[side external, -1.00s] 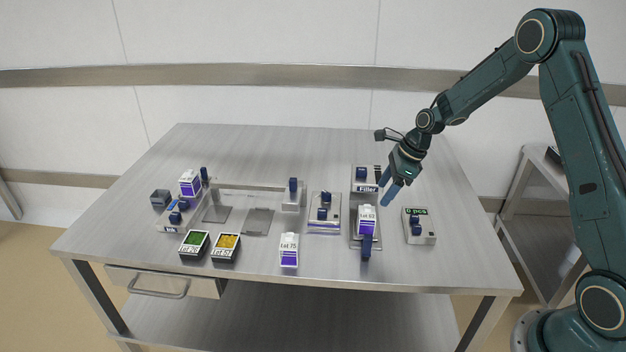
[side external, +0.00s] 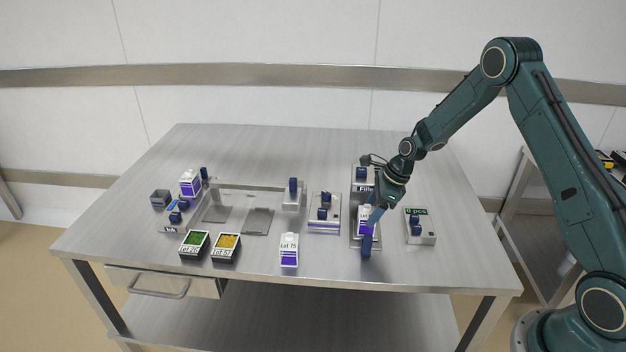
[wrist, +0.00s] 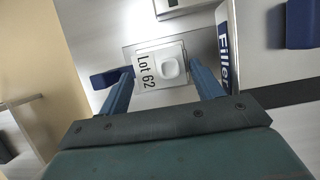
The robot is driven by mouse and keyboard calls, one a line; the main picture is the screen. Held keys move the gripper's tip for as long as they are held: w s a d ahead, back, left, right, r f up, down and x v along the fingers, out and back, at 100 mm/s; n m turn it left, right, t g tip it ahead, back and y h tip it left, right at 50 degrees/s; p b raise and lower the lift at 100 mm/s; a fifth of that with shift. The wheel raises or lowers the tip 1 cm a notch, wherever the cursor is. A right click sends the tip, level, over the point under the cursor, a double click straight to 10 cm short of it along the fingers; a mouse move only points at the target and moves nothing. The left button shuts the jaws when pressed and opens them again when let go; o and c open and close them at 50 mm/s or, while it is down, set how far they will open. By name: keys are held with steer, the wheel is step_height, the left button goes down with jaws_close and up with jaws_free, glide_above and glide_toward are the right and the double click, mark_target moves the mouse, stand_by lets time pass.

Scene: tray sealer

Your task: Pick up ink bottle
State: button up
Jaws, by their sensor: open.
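A white ink bottle with a purple label (side external: 362,228) stands upright on the filler station (side external: 355,243). In the wrist view its top (wrist: 158,68) reads "Lot 62". My gripper (side external: 373,214) is just above it, its blue fingers partly covering it in the side view. In the wrist view my open gripper (wrist: 162,80) has one finger on each side of the bottle, with gaps showing; I cannot tell how far down the tips reach. A second white bottle, "Lot 75" (side external: 289,250), stands near the table's front edge. A third (side external: 189,183) stands at the left.
The blue lever (side external: 366,246) is in front of the bottle. The "Filler" sign (wrist: 225,48) rises close beside my finger. A "0 pcs" counter box (side external: 420,227) is to the right. Green (side external: 194,245) and yellow (side external: 226,248) topped boxes stand front left. The table's back is clear.

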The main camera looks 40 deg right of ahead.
mark_target(370, 213)
steer(key=shift+x, duration=1.85)
steer(key=c, duration=0.9)
steer(key=shift+o, duration=0.2)
steer(key=shift+r, duration=0.1)
step_height(370, 213, up, 20)
